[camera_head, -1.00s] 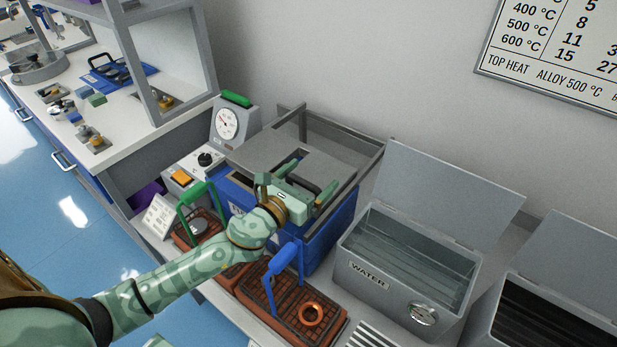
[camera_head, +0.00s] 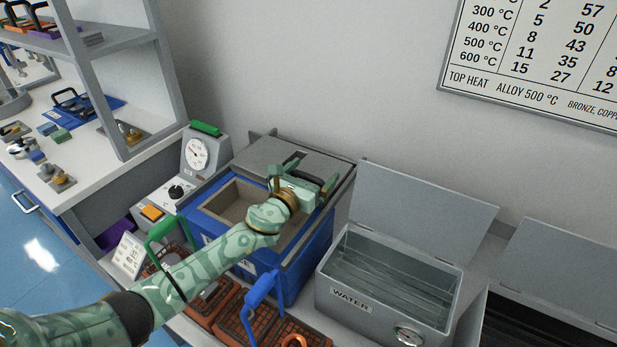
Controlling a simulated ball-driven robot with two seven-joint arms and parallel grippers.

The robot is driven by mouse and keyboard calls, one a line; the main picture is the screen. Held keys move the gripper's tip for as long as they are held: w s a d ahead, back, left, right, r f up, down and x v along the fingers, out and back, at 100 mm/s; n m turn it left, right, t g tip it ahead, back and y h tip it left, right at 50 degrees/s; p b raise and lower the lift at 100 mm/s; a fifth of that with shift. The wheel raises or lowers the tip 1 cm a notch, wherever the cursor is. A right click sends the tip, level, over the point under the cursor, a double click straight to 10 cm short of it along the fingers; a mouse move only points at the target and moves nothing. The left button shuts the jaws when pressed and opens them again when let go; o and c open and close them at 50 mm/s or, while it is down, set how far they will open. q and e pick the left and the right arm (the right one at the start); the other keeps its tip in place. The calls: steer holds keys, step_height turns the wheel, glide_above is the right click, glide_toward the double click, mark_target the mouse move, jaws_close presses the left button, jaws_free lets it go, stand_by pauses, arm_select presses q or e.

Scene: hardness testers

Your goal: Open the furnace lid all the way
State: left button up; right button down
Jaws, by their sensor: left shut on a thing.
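The furnace (camera_head: 312,257) is a blue box on the bench in the middle of the view. Its flat grey lid (camera_head: 262,153) lies back on the rails near the wall. The square tan chamber (camera_head: 232,197) shows open in front of the lid. My left gripper (camera_head: 301,181) is at the lid's front edge, shut on the lid's handle; its own body hides most of the handle. My left arm reaches across the front of the furnace and hides part of the opening. My right gripper is not in view.
A control box with a dial gauge (camera_head: 197,154) stands left of the furnace. The water tank (camera_head: 349,299) with raised lid is close on the right. Brick-coloured trays with a green handle (camera_head: 164,247) and a blue handle (camera_head: 259,300) stand in front.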

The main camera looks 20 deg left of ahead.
arm_select(q)
steer(key=o, duration=1.1)
steer(key=s, duration=0.5)
steer(key=s+a+p, duration=0.1)
steer(key=s, duration=0.4)
steer(key=s+a+p, duration=0.1)
steer(key=s, duration=0.5)
steer(key=shift+s+a, duration=0.1)
steer(key=shift+a, duration=0.05)
